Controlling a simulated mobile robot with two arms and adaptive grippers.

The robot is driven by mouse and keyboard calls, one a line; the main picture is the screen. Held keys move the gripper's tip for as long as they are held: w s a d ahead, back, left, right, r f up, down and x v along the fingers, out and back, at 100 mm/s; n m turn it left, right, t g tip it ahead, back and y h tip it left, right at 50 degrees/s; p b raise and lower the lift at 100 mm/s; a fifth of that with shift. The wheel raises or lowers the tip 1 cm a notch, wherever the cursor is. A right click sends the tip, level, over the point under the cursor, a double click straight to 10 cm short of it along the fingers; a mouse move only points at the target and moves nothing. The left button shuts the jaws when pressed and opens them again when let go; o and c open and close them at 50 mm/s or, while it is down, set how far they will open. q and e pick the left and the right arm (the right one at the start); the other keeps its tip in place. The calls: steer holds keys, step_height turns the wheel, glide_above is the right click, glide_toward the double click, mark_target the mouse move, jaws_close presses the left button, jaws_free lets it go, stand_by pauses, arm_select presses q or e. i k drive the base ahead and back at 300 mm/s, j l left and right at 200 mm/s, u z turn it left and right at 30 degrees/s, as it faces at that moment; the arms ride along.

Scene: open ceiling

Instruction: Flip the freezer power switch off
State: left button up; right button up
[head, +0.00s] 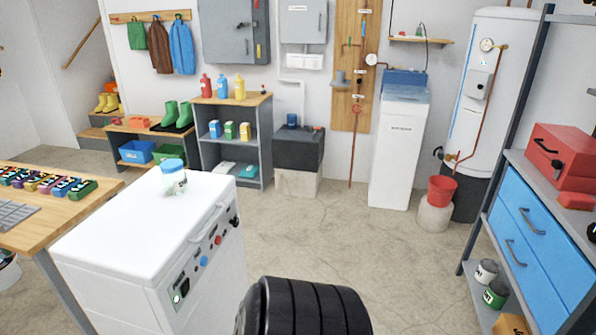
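The white freezer (130,235) stands in the left foreground of the head view, with its lid shut. Its control panel faces right and carries a black rocker switch (184,287) at the near end, with a lit green spot beside it. Farther along the panel are a blue button or light (204,261), a red one (217,240) and a black knob (234,222). The position of the rocker is too small to tell. A glass jar with a blue lid (173,178) stands on the freezer's far edge.
A wooden table (30,240) with several colored items stands left of the freezer. A blue drawer cabinet (535,250) with a red toolbox (565,158) stands at the right. Shelves and a water heater line the back wall. The concrete floor (330,235) between is clear.

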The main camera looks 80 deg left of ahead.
mark_target(185, 288)
steer(key=u, duration=3.65)
